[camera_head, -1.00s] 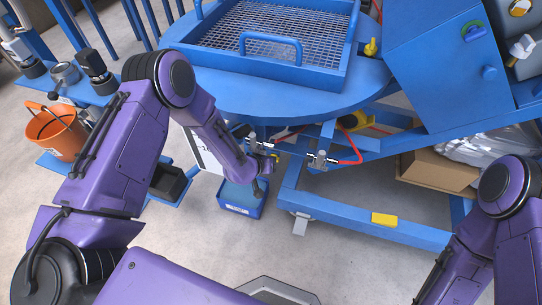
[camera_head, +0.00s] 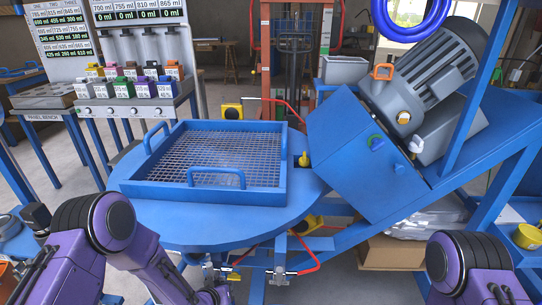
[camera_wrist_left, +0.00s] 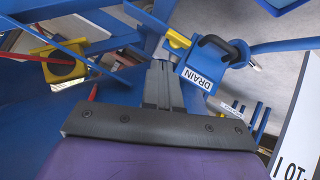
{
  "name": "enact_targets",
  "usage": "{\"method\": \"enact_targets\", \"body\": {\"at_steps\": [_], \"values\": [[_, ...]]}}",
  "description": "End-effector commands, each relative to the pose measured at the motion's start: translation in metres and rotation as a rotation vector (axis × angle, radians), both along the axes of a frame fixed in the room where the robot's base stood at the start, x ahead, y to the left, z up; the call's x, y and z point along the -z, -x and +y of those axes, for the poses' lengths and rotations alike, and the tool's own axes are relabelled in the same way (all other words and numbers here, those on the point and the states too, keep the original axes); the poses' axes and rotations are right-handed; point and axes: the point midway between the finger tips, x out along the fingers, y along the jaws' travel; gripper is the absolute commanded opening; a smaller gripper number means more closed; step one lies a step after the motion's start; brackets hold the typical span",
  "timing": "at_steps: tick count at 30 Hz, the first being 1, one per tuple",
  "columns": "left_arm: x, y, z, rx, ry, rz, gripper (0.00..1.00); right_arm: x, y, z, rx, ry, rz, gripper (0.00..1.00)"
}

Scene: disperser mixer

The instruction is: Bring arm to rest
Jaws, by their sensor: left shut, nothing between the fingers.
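My purple left arm (camera_head: 110,225) comes in at the lower left of the head view, bent at the elbow, its forearm running down to the bottom edge beside the round blue table. Its gripper is not clear in the head view. In the left wrist view, my left gripper (camera_wrist_left: 163,85) is shut with its grey fingers together and nothing between them. My purple right arm (camera_head: 465,265) shows at the lower right of the head view, and its gripper is out of view.
A blue tray with a mesh (camera_head: 262,198) sits on the round blue table (camera_head: 190,225). The blue mixer housing with a grey motor (camera_head: 435,70) stands at right. In the left wrist view, a blue box labelled DRAIN (camera_wrist_left: 200,72) is close beyond the fingers. A cardboard box (camera_head: 390,253) lies under the frame.

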Motion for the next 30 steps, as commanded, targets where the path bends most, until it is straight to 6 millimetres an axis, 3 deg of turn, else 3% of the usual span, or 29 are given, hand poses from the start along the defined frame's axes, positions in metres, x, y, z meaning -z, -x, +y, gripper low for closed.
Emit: {"method": "enact_targets", "body": {"at_steps": [2,5,6,9,13,15,18,21,22,30], "values": [[0.011,0.038,0.014,-0.095,0.011,0.071,0.00,-0.003,0.000,0.000,0.000,0.000,0.000,0.00],[0.016,0.112,0.042,-0.239,-0.021,0.199,0.00,-0.019,0.000,0.000,0.000,0.000,0.000,0.00],[0.015,0.144,0.055,-0.295,-0.046,0.253,0.00,-0.026,0.000,0.000,0.000,0.000,0.000,0.00],[0.002,0.218,0.086,-0.400,-0.131,0.370,0.00,-0.041,0.000,0.000,0.000,0.000,0.000,0.00],[-0.019,0.284,0.113,-0.462,-0.231,0.477,0.00,-0.056,0.000,0.000,0.000,0.000,0.000,0.00],[-0.028,0.303,0.119,-0.457,-0.262,0.514,0.00,-0.063,0.000,0.000,0.000,0.000,0.000,0.00],[-0.030,0.310,0.121,-0.448,-0.274,0.529,0.03,-0.067,0.000,0.000,0.000,0.000,0.000,0.00],[-0.027,0.310,0.120,-0.448,-0.273,0.528,0.36,-0.064,0.000,0.000,0.000,0.000,0.000,0.00],[-0.026,0.309,0.120,-0.448,-0.272,0.528,0.38,-0.064,0.000,0.000,0.000,0.000,0.000,0.00],[-0.026,0.309,0.120,-0.446,-0.271,0.528,0.38,-0.064,0.000,0.000,0.000,0.000,0.000,0.00]]}}
